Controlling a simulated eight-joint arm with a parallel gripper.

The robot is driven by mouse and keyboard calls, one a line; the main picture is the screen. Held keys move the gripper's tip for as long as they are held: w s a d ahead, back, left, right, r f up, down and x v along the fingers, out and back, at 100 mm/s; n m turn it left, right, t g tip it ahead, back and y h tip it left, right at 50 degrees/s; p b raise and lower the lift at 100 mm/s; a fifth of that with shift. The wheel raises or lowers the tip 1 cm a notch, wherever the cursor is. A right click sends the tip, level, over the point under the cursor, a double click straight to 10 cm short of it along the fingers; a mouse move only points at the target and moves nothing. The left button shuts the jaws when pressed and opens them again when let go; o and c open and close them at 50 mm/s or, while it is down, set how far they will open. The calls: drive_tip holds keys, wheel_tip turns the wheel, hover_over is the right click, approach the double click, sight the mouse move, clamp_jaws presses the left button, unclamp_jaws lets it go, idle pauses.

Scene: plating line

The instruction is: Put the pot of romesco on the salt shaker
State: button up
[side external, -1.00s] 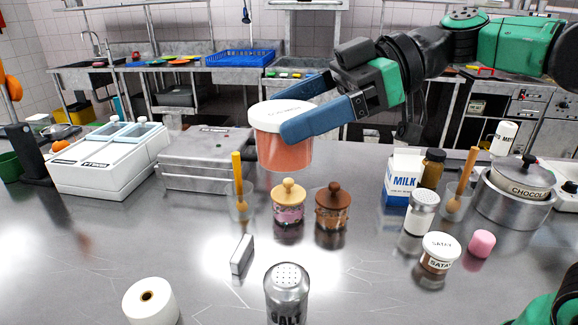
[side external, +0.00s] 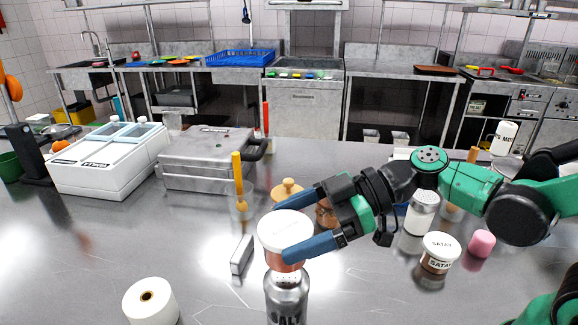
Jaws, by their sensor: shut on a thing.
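The pot of romesco (side external: 285,230), reddish with a white lid, is between the blue fingers of my gripper (side external: 300,222), which is shut on it. The pot is upright. It is directly above the salt shaker (side external: 286,300), a metal shaker marked SALT that stands upright at the front of the steel counter. The pot's lower edge overlaps the shaker's holed top in this view. I cannot tell whether they touch.
A white paper roll (side external: 150,301) and a small grey block (side external: 242,254) lie left of the shaker. A satay pot (side external: 437,254), a pink piece (side external: 481,243) and another shaker (side external: 420,212) stand to the right. My arm partly hides jars behind it.

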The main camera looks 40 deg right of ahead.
drive_tip(key=shift+f, duration=1.6)
drive_tip(key=shift+f, duration=0.2)
drive_tip(key=o, duration=1)
drive_tip(key=shift+o, duration=0.2)
drive_tip(key=shift+r, duration=0.2)
